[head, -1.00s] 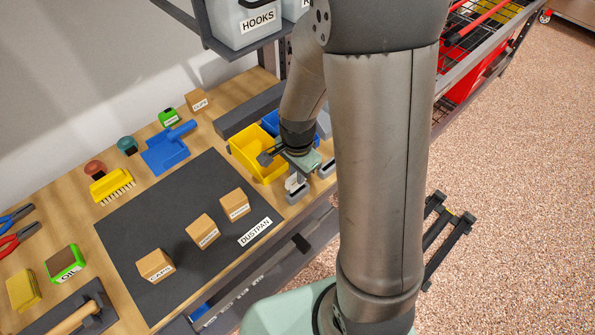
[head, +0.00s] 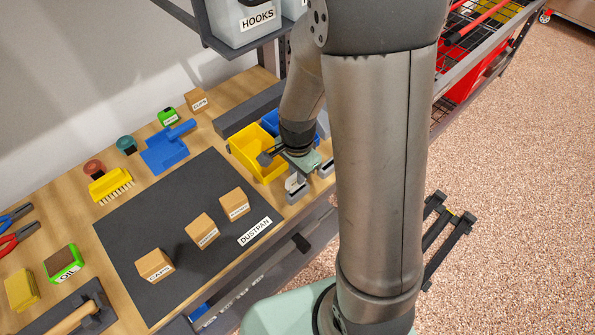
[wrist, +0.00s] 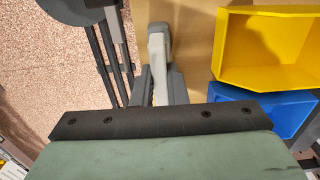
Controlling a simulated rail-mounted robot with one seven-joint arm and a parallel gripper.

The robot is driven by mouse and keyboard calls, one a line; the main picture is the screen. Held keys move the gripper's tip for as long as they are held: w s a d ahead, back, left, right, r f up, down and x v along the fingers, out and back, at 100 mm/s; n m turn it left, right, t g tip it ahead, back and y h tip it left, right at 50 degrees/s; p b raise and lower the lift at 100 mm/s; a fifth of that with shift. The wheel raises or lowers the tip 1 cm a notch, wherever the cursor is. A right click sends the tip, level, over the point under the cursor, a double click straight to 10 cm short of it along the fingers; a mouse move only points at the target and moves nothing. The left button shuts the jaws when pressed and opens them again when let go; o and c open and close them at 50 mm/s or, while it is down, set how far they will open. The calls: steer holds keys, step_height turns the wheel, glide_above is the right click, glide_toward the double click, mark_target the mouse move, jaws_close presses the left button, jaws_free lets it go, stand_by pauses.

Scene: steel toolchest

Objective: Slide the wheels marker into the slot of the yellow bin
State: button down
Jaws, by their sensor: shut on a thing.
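The yellow bin (head: 246,158) stands at the right end of the bench in the head view. In the wrist view the yellow bin (wrist: 268,78) is at the upper right, to the right of my fingers and apart from them. My gripper (head: 297,186) is low at the bench's front right, just in front of the bin. It also shows in the wrist view (wrist: 158,58), with its grey fingers close together. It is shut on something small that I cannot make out. No readable WHEELS label shows, and the bin's slot cannot be made out.
A blue bin (head: 270,120) is beside the yellow one; a blue bin (wrist: 252,108) also shows in the wrist view. A dark mat (head: 150,215) holds labelled wooden blocks (head: 202,230). A blue dustpan (head: 168,150) and yellow brush (head: 110,185) lie left. A shelf hangs above.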

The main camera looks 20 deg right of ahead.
steer(key=shift+f+b, duration=1.45)
steer(key=shift+f, duration=0.4)
steer(key=c, duration=1.4)
jaws_free()
steer(key=shift+o, duration=0.2)
step_height(320, 180, up, 17)
steer(key=p, duration=0.1)
steer(key=shift+r, duration=0.2)
steer(key=shift+s, duration=0.1)
steer(key=s+a+n+p, duration=0.1)
steer(key=s+n, duration=1.2)
steer(key=shift+s+p, duration=0.4)
